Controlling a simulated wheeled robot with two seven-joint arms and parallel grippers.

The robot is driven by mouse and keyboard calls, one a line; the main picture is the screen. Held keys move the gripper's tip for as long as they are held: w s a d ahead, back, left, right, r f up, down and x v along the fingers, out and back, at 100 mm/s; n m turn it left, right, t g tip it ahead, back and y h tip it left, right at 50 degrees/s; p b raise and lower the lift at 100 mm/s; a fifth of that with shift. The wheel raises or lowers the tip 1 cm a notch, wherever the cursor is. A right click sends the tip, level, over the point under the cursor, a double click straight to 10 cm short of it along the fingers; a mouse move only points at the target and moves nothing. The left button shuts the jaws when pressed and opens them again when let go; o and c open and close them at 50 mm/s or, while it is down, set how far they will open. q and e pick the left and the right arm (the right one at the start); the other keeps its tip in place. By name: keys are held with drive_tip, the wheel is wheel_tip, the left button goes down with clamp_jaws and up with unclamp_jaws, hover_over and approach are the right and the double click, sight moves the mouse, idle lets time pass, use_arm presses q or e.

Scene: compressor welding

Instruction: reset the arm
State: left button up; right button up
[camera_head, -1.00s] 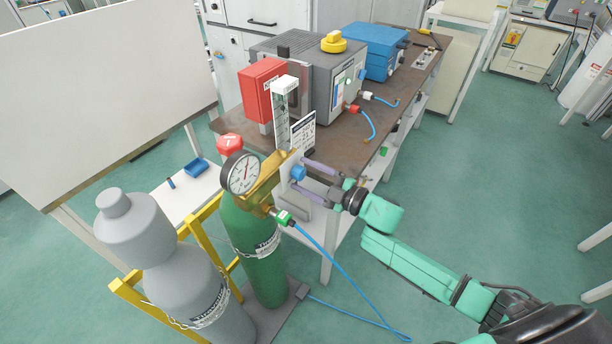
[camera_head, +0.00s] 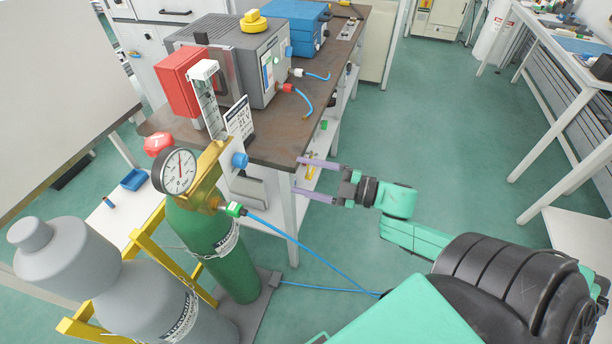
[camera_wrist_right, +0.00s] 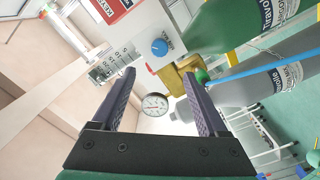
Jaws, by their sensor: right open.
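My right arm (camera_head: 405,230) reaches in from the lower right in the head view. Its right gripper (camera_head: 304,178) is open and empty, with its two purple fingers pointing left towards the blue knob (camera_head: 239,160) of the regulator. There is a clear gap between the fingertips and the knob. In the right wrist view the right gripper (camera_wrist_right: 160,82) shows its fingers spread wide, with the blue knob (camera_wrist_right: 159,47) and the pressure gauge (camera_wrist_right: 155,104) seen beyond and between them. Nothing is between the fingers. My left gripper does not show.
A green gas cylinder (camera_head: 222,248) and a grey one (camera_head: 140,300) stand in a yellow frame (camera_head: 146,243). A blue hose (camera_head: 310,248) runs from the regulator across the floor. The workbench (camera_head: 330,70) is behind. Open green floor (camera_head: 420,110) lies at the right.

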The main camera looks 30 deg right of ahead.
idle(0.4)
drive_tip(key=d+f+m+h, duration=0.4)
drive_tip(key=d+f, duration=0.2)
drive_tip(key=f, duration=0.3)
drive_tip(key=d+f+m+h, duration=0.3)
drive_tip(key=d+f+h, duration=0.15)
drive_tip(key=f, duration=0.35)
drive_tip(key=s+d+f+m+g+h, duration=0.1)
drive_tip(key=s+d+f+m+g, duration=0.1)
drive_tip(key=s+f, duration=0.35)
drive_tip(key=s+d+f+m+g+h, duration=0.1)
drive_tip(key=s+d+f+m+h, duration=0.1)
drive_tip(key=f, duration=0.6)
drive_tip(key=s+a+f+m+g, duration=0.2)
drive_tip(key=s+a+f+g, duration=0.3)
drive_tip(key=s+f, duration=0.4)
drive_tip(key=s+a+f+m+g, duration=0.2)
drive_tip(key=s+a+f+g, duration=0.2)
drive_tip(key=s+a+f, duration=0.4)
drive_tip(key=s+f, duration=0.2)
drive_tip(key=s, duration=0.5)
drive_tip(key=shift+f+m+g, duration=0.3)
drive_tip(key=shift+m+g, duration=0.1)
